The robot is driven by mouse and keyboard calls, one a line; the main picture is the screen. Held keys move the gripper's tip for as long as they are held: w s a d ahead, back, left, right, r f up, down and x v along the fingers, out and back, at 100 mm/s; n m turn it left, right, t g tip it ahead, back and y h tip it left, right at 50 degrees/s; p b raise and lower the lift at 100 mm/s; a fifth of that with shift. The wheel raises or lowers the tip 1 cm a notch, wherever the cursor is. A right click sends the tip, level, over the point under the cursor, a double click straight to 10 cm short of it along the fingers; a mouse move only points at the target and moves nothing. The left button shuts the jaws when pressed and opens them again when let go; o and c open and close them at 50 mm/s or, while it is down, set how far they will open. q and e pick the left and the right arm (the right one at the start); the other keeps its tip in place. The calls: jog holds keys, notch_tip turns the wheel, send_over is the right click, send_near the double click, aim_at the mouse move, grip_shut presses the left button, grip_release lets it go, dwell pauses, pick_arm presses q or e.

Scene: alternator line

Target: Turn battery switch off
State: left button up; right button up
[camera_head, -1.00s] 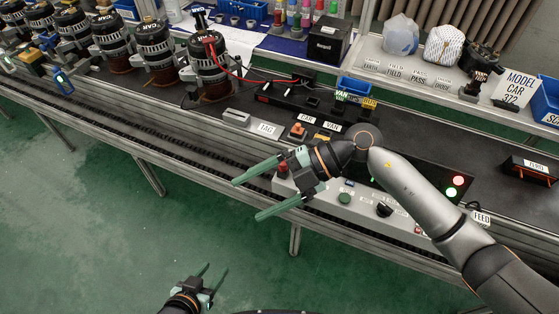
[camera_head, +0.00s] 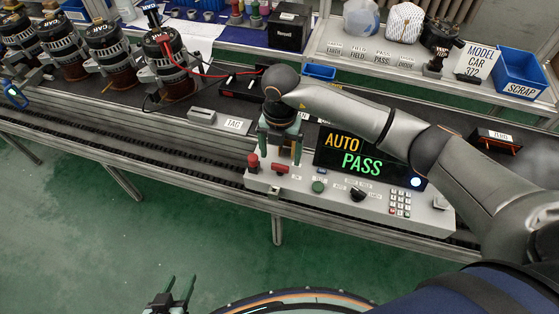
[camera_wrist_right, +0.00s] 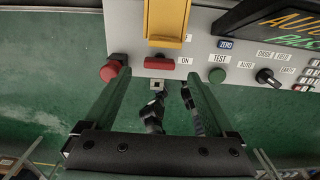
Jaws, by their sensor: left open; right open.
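The red battery switch handle (camera_head: 280,169) is on the front of the grey control panel (camera_head: 327,200), beside a red mushroom button (camera_head: 253,161). In the right wrist view the red handle (camera_wrist_right: 158,63) lies crosswise, next to an "ON" label. My right gripper (camera_head: 283,154) points down over the panel, open, its green fingers to either side of the handle. In the wrist view, the fingers (camera_wrist_right: 156,80) are apart with nothing held; contact with the handle cannot be told. My left gripper (camera_head: 178,291) is open and empty low in the picture, away from the panel.
The panel display (camera_head: 352,154) reads AUTO PASS. A green test button (camera_head: 319,187), a black knob (camera_head: 358,194) and a keypad (camera_head: 400,203) sit to the right. A yellow part (camera_wrist_right: 167,20) stands just behind the handle. Alternators (camera_head: 170,65) line the conveyor at left.

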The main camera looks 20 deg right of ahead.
aim_at(280, 166)
jog(key=shift+f, duration=2.3)
jog(key=c, duration=1.4)
